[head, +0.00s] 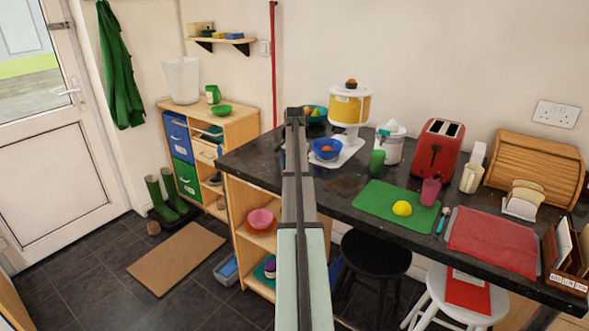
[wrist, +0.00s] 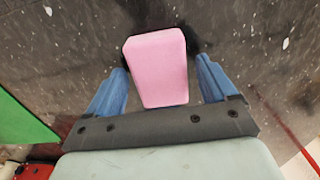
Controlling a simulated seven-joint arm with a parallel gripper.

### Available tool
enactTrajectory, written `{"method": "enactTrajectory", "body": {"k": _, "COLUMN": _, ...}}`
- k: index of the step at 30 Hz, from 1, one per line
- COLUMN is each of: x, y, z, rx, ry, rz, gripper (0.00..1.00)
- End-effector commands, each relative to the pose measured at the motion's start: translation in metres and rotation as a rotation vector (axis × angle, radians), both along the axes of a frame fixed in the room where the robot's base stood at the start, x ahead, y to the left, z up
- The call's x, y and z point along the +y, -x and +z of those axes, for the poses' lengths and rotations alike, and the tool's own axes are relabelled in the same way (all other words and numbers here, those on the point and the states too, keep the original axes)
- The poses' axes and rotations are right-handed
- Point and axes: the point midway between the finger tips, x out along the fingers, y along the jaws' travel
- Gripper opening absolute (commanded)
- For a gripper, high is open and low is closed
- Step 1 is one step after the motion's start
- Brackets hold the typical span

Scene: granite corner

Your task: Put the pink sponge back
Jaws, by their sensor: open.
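The pink sponge (wrist: 157,66) shows in the wrist view, a rounded block over dark speckled granite with a dark shadow around its far end. My gripper (wrist: 162,68) is open, with one blue finger on each side of the sponge. Gaps show between the fingers and the sponge's sides; I see no grip on it. In the head view my arm reaches toward the left part of the counter, and I cannot make out the sponge or the fingers there.
The dark counter (head: 345,185) holds a green mat (head: 375,206) with a lemon (head: 402,208), a blue bowl (head: 326,149), a juicer (head: 390,145) and a red toaster (head: 438,145). A wall shelf (head: 219,40) at the back left bears small yellow and blue blocks. Stools stand below.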

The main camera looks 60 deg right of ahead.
Motion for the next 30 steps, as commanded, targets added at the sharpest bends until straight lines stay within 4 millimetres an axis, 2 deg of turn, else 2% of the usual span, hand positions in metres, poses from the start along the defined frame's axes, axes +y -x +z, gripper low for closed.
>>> {"method": "enactTrajectory", "body": {"k": 5, "x": -0.001, "y": -0.001, "z": 0.020, "rx": -0.001, "ry": 0.001, "rz": 0.000, "gripper": 0.85}}
{"method": "enactTrajectory", "body": {"k": 18, "x": -0.001, "y": -0.001, "z": 0.097, "rx": -0.001, "ry": 0.001, "rz": 0.000, "gripper": 0.85}}
{"method": "enactTrajectory", "body": {"k": 24, "x": -0.001, "y": 0.000, "z": 0.116, "rx": 0.000, "ry": 0.001, "rz": 0.000, "gripper": 0.85}}
{"method": "enactTrajectory", "body": {"k": 30, "x": 0.000, "y": 0.000, "z": 0.121, "rx": 0.000, "ry": 0.000, "rz": 0.000, "gripper": 0.85}}
